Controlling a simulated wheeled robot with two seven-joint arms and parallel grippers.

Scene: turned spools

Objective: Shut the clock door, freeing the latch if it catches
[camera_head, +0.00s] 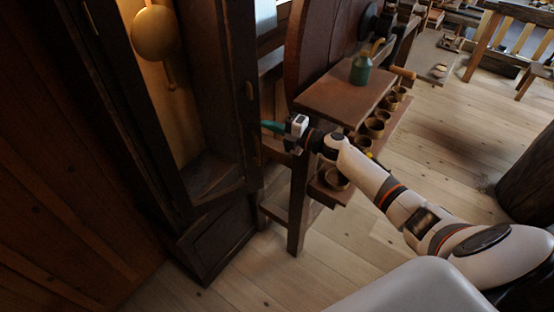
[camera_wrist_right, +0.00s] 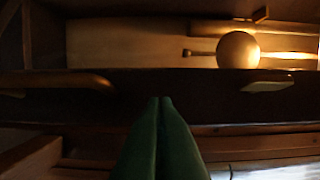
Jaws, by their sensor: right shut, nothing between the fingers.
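The tall dark wooden clock (camera_head: 205,178) stands at the left, its lit inside and round brass pendulum bob (camera_head: 155,33) showing. The bob also shows in the right wrist view (camera_wrist_right: 238,49). The dark door frame (camera_head: 232,60) appears to stand off the case; I cannot tell how far. A small pale brass piece (camera_head: 249,90), perhaps the latch, sits on its right upright. My right gripper (camera_head: 270,126) is shut and empty, its green fingers just right of that upright. In the wrist view the fingertips (camera_wrist_right: 160,99) overlap a dark bar; contact cannot be told. My left gripper is out of view.
A wooden bench (camera_head: 335,97) with a green can (camera_head: 361,68) stands close behind my right arm. Several small bowls (camera_head: 375,127) sit on its lower shelf. A dark round block (camera_head: 530,180) stands at the right. The plank floor (camera_head: 450,140) between is mostly clear.

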